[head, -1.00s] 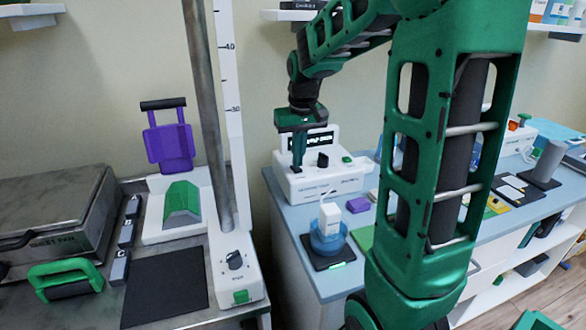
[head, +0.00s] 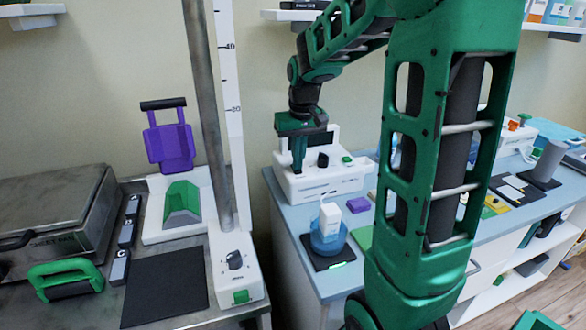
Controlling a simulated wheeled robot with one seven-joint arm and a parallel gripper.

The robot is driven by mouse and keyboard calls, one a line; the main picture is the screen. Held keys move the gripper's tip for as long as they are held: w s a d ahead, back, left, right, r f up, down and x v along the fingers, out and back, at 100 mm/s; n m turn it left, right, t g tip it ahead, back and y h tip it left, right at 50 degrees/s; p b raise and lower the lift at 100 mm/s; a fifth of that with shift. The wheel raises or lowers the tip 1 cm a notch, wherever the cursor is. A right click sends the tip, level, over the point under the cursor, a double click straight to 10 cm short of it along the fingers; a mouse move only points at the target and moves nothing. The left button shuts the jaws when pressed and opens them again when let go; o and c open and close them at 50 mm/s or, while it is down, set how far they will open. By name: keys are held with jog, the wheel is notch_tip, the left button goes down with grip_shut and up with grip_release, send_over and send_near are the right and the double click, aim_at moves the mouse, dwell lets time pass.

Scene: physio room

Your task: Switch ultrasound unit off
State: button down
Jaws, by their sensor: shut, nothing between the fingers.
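The ultrasound unit (head: 330,183) is a white box on the blue-topped bench, with a raised dark screen (head: 328,141) at its back. A black knob (head: 323,159) and a green button (head: 347,160) are on its top. My gripper (head: 298,170) is shut and empty, pointing down at the left part of the unit's top. Its tips are at or just above the surface; I cannot tell whether they touch. They hide whatever control lies under them, and my gripper body covers part of the screen.
A blue cup holding a white bottle (head: 330,217) stands on a black pad in front of the unit. A purple block (head: 358,205) lies nearby. A grey post and white scale column (head: 228,120) rise to the left. My arm hides the bench's middle.

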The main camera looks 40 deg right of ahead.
notch_tip(320, 180, up, 7)
dwell(0.8)
dwell(0.5)
